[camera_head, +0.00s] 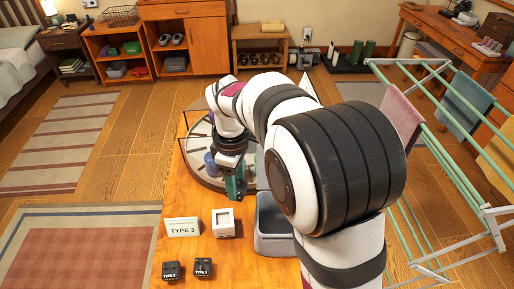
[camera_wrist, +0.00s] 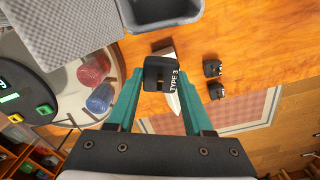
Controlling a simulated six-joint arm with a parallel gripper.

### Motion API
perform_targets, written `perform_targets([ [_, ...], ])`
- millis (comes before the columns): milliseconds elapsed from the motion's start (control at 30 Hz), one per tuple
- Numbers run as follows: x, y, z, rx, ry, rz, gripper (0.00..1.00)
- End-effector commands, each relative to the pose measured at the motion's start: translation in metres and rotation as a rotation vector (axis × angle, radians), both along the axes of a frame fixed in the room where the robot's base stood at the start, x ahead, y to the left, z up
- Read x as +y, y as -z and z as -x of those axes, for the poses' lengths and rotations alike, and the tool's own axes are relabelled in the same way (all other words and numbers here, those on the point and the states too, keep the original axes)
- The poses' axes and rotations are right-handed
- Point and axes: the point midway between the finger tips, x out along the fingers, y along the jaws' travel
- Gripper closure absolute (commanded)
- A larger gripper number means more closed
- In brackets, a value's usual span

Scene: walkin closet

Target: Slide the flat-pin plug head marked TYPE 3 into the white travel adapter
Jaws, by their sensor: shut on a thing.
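My gripper (camera_wrist: 158,88) has its teal fingers shut on a black plug head (camera_wrist: 153,72) with white TYPE 3 lettering. In the head view my gripper (camera_head: 236,188) hangs over the wooden table, beyond the white travel adapter (camera_head: 223,229) and apart from it. The held plug head is hard to make out there. The adapter stands on the table with an opening in its top. In the wrist view it is mostly hidden behind the plug head. A white TYPE 3 card (camera_head: 183,228) stands left of the adapter.
Two other black plug heads, (camera_head: 171,270) and (camera_head: 202,267), sit near the table's front edge. A grey bin (camera_head: 271,245) stands right of the adapter. A round glass-topped display with a red cup (camera_wrist: 93,70) and a blue cup (camera_wrist: 100,98) lies beyond.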

Motion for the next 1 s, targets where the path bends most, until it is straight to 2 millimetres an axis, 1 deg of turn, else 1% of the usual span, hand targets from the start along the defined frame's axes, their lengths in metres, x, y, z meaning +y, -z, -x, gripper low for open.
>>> perform_targets([
  [33,0.011,0.01,0.0,0.004,-0.094,0.0,1.0],
  [100,0.025,0.023,0.0,0.004,-0.228,-0.001,1.0],
  [200,0.039,0.036,0.001,0.002,-0.369,-0.003,1.0],
  [300,0.046,0.044,0.001,0.001,-0.434,-0.005,1.0],
  [700,0.046,0.083,0.001,0.0,-0.439,-0.004,1.0],
  [833,0.046,0.087,0.001,0.0,-0.438,-0.005,1.0],
  [1000,0.046,0.088,0.001,-0.001,-0.437,-0.005,1.0],
])
